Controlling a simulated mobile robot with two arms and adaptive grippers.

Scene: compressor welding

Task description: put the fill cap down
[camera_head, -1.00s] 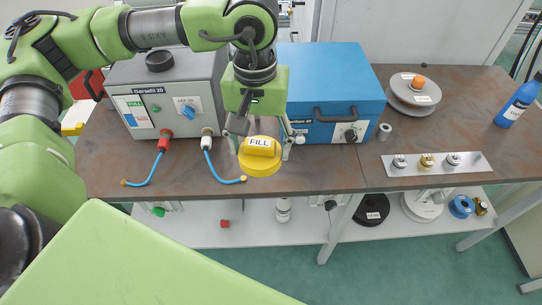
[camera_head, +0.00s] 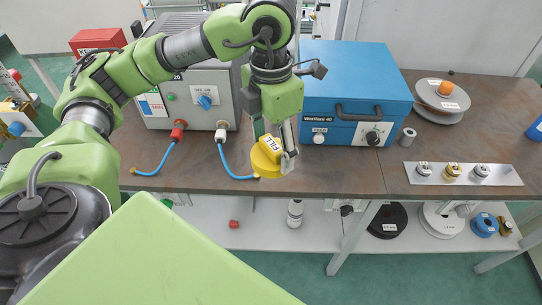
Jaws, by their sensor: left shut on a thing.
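The yellow fill cap (camera_head: 266,161), a round disc with a raised grip lettered FILL, is in front of the gap between the grey and the blue unit. My left gripper (camera_head: 274,146) points down and is shut on the cap, with a grey finger beside its grip. The cap is tilted and appears over the front part of the brown bench top (camera_head: 330,172). I cannot tell whether it touches the bench. My right gripper does not show.
The grey unit (camera_head: 166,102) with blue hoses (camera_head: 226,160) stands behind left. The blue box (camera_head: 350,90) stands behind right. A metal strip with several fittings (camera_head: 497,174) lies at right. Bare bench lies between the cap and that strip. The bench's front edge is close.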

